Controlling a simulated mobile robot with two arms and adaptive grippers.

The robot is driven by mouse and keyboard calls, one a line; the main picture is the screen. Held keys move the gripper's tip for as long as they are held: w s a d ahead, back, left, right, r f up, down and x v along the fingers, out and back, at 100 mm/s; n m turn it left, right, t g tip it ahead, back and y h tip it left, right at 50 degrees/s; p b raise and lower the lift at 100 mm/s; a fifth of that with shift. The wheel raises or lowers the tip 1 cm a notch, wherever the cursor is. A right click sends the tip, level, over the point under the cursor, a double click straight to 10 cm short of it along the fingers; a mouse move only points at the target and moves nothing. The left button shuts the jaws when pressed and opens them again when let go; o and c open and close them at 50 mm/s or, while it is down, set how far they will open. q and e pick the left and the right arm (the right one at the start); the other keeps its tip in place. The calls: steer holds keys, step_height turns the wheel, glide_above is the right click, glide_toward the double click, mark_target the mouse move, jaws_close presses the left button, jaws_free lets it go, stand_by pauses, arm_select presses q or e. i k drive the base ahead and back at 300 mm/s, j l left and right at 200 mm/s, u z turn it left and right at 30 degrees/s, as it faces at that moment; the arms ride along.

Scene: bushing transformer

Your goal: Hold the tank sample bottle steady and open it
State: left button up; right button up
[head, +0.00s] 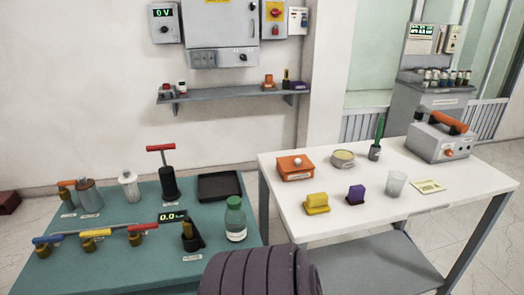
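Neither of my grippers shows in the head view, and nothing visible touches the bottle.
A dark ribbed cylinder (252,273) fills the bottom middle, close to the bottle. The teal table (110,262) holds valves with coloured handles, a red-handled pump (168,178) and a black tray (219,186). A white table (300,228) stands right, with small items.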

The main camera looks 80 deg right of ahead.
mark_target(235, 222)
steer(key=l+z, duration=0.1)
steer(key=z, duration=2.3)
steer(key=l, duration=0.1)
